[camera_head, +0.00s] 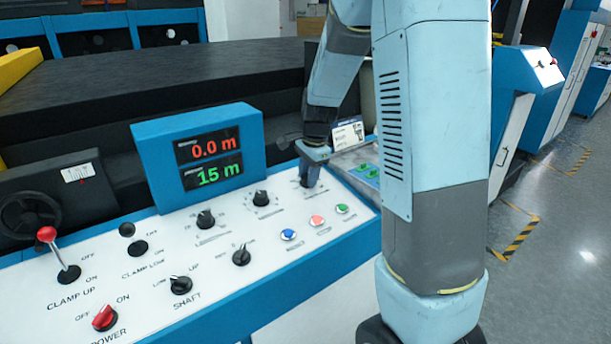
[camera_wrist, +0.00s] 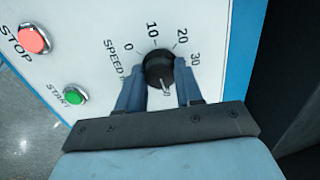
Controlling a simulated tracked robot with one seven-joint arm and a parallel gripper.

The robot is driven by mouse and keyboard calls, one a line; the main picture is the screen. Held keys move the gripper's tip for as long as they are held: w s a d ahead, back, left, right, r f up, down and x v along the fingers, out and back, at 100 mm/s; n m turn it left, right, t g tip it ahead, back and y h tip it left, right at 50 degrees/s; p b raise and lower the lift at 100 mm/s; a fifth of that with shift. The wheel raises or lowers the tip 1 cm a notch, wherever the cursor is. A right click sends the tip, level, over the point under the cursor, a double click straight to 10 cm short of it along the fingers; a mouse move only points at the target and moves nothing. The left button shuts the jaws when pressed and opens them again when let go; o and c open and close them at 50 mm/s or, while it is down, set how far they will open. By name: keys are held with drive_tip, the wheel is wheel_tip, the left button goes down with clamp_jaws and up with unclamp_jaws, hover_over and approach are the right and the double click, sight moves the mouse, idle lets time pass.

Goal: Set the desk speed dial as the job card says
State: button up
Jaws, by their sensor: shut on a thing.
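The black speed dial (camera_wrist: 158,62) sits on the white desk panel in the wrist view. Its scale shows 0, 10, 20 and 30, with the word SPEED beside the 0. A white pointer mark shows at the dial's lower side, toward my palm, near a partly hidden mark. My gripper (camera_wrist: 159,76) has one blue finger on each side of the dial and is shut on it. In the head view my gripper (camera_head: 311,176) reaches down at the panel's right end and hides the dial. A white card (camera_head: 348,133) stands behind it; its text is too small to read.
A blue display box (camera_head: 198,155) reads 0.0 m in red and 15 m in green. Blue, red and green buttons (camera_head: 342,209) lie near my gripper; START (camera_wrist: 75,94) and STOP (camera_wrist: 33,39) show in the wrist view. Black knobs (camera_head: 261,198) and a red-ball lever (camera_head: 47,235) stand further left.

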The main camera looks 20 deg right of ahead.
drive_tip(key=m, duration=0.5)
drive_tip(key=shift+s+d+f+m, duration=0.15)
drive_tip(key=shift+s+f+m, duration=0.05)
drive_tip(key=shift+s+m, duration=0.1)
drive_tip(key=m, duration=0.4)
drive_tip(key=shift+m, duration=0.4)
drive_tip(key=o, duration=1)
drive_tip(key=shift+r, duration=0.1)
drive_tip(key=shift+o, duration=0.2)
drive_tip(key=shift+w, duration=0.1)
drive_tip(key=shift+r, duration=0.15)
